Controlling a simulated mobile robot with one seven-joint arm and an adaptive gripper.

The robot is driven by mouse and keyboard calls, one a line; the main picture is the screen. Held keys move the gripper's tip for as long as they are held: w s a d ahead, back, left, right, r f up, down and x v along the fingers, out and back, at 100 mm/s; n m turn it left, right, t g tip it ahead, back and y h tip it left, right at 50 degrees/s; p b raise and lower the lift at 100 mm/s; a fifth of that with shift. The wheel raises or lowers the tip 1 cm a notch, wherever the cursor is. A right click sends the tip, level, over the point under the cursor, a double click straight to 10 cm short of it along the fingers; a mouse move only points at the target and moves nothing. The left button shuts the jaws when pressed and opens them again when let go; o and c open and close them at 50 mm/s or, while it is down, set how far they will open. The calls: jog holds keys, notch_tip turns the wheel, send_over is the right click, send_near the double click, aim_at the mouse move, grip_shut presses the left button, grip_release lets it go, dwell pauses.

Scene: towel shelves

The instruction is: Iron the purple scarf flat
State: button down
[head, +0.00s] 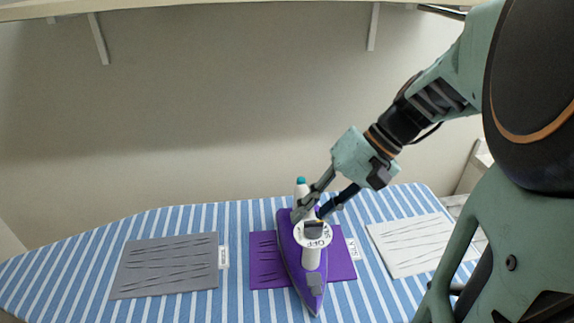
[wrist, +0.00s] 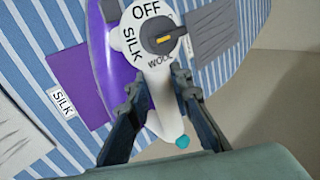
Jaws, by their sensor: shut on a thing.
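The purple scarf (head: 342,267) lies on the striped board under the iron. Dark crease lines show on its left part (head: 265,262); its right part looks smooth, also in the wrist view (wrist: 78,85). The purple iron (head: 290,245) stands across the scarf, tip toward the front edge. Its white dial (wrist: 133,40) reads OFF, SILK and WOOL around a grey knob with an orange mark; I cannot tell the setting. My gripper (wrist: 162,88) is shut on the iron's white, teal-ended handle (wrist: 166,118), at the back of the iron in the head view (head: 318,208).
A creased grey cloth (head: 165,265) with a tag lies left of the scarf. A creased white cloth (head: 415,243) lies at the right. A SILK tag (wrist: 63,103) sits beside the purple scarf. A shelf (head: 230,7) hangs above; striped board (head: 236,225) shows between cloths.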

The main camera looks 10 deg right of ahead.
jog(key=shift+w+a+r, duration=0.1)
jog(key=shift+w+a, duration=0.05)
jog(key=shift+a, duration=1.35)
jog(key=shift+a, duration=1.6)
jog(key=a, duration=0.3)
jog(key=shift+w+a+b, duration=0.1)
jog(key=shift+w+b, duration=0.05)
jog(key=shift+b, duration=0.15)
